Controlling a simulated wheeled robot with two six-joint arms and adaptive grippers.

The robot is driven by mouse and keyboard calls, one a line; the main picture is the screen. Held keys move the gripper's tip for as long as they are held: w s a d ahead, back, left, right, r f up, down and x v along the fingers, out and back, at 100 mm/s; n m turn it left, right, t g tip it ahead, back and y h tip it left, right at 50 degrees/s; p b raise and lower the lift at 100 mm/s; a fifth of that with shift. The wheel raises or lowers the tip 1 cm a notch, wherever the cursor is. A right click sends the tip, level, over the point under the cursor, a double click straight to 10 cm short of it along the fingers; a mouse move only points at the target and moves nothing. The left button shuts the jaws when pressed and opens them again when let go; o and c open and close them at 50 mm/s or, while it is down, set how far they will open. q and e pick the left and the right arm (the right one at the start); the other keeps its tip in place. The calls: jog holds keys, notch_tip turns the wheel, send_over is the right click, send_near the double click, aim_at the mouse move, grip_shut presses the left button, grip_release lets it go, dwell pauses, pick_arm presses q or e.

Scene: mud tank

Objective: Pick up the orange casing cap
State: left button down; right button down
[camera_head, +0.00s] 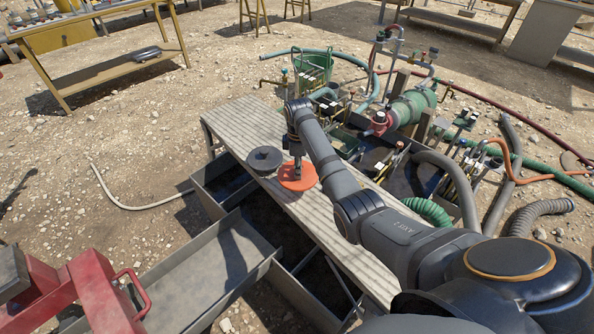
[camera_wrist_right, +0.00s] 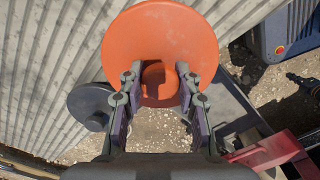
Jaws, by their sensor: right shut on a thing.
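The orange casing cap (camera_head: 297,176) is a flat round disc with a central knob, at the ribbed plank bench (camera_head: 232,118). My right gripper (camera_head: 297,160) comes down on it from above. In the right wrist view the cap (camera_wrist_right: 160,35) fills the upper middle, and my right gripper (camera_wrist_right: 155,88) has its fingers on both sides of the knob, shut on it. I cannot tell whether the cap touches the bench or is slightly raised. My left gripper does not show.
A dark grey round cap (camera_head: 265,159) lies on the bench just left of the orange one. Grey metal troughs (camera_head: 215,275) stand in front of the bench. Green pump machinery (camera_head: 408,108) and hoses crowd the right side. A red metal frame (camera_head: 95,290) is at the lower left.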

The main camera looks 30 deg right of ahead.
jog(key=s+r, duration=0.1)
jog(key=s+r+p, duration=0.1)
jog(key=s+r, duration=0.2)
jog(key=r, duration=0.1)
jog(key=shift+s+a+r+p, duration=0.25)
jog(key=shift+s+a+p, duration=0.05)
jog(key=shift+a, duration=0.1)
jog(key=s+a+r+p, duration=0.1)
jog(key=s+r+p, duration=0.2)
jog(key=s+p, duration=0.4)
jog(key=shift+s+a, duration=0.35)
jog(key=shift+s, duration=0.15)
